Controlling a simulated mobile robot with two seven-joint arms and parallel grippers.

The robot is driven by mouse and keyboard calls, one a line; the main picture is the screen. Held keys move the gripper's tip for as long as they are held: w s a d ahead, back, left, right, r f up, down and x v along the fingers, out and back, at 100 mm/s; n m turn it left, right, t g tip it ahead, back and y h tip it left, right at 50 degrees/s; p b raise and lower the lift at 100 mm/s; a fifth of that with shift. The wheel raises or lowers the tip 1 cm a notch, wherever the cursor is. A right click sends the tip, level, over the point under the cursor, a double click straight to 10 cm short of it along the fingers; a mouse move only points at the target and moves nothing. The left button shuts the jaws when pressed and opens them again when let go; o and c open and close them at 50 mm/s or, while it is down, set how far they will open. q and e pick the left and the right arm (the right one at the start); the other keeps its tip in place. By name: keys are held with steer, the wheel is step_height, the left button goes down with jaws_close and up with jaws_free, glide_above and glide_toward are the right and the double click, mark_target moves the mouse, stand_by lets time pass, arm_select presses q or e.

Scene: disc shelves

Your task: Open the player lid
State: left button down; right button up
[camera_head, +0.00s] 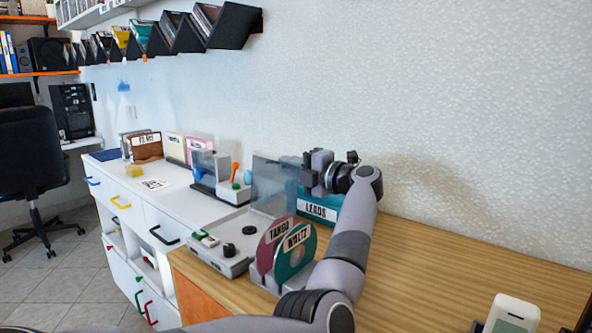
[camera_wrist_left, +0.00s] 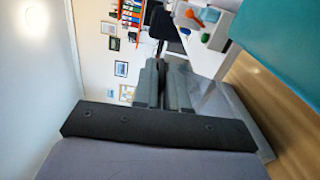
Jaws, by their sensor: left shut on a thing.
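The player (camera_head: 238,258) is a light grey box on the wooden desk, with dark knobs on its top. Its clear lid (camera_head: 271,192) stands raised, roughly upright, at the player's back. My left gripper (camera_head: 308,174) is at the lid's upper right edge, shut on the lid. In the left wrist view the two dark fingers (camera_wrist_left: 164,88) are close together, with the see-through lid (camera_wrist_left: 208,98) beside them. The exact contact is partly hidden by the fingers. My right gripper is not in view.
Two discs marked TANGO (camera_head: 268,246) and WALTZ (camera_head: 296,250) stand in front of the player, near my left arm. A teal box marked LEADS (camera_head: 318,209) stands behind. A white handheld device (camera_head: 513,314) is at lower right. The desk's right side is mostly clear.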

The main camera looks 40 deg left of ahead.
arm_select(q)
steer(key=shift+s+d+f+n, duration=0.2)
steer(key=shift+s+n, duration=0.1)
steer(key=shift+s, duration=0.1)
steer(key=c, duration=1.2)
jaws_free()
steer(key=shift+w, duration=0.15)
steer(key=shift+c, duration=0.2)
steer(key=shift+r, duration=0.15)
steer(key=d, duration=0.7)
steer(key=shift+w, duration=0.3)
